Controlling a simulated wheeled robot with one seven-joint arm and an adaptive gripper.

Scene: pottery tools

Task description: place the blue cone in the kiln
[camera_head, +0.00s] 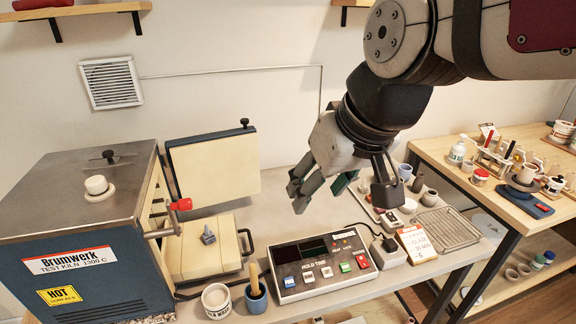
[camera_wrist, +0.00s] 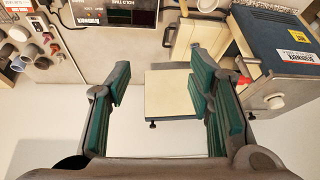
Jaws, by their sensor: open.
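The blue cone (camera_head: 208,236), a small blue-grey piece, sits on a cream block with a dark handle beside the kiln's open side. The kiln (camera_head: 80,235) is a blue and steel box at the left, labelled Brumwerk; its interior is mostly hidden by its side wall. The kiln also shows at the right of the wrist view (camera_wrist: 285,50). My gripper (camera_head: 343,190) is raised above the bench, to the right of the cone and kiln. Its green-padded fingers (camera_wrist: 163,95) are apart with nothing held between them. I cannot make out the cone in the wrist view.
An upright cream panel (camera_head: 213,170) with a blue edge stands behind the cone. A control box (camera_head: 322,264) lies right of it. A white jar (camera_head: 216,301) and a blue cup (camera_head: 256,298) stand in front. A wire rack (camera_head: 447,228) is further right.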

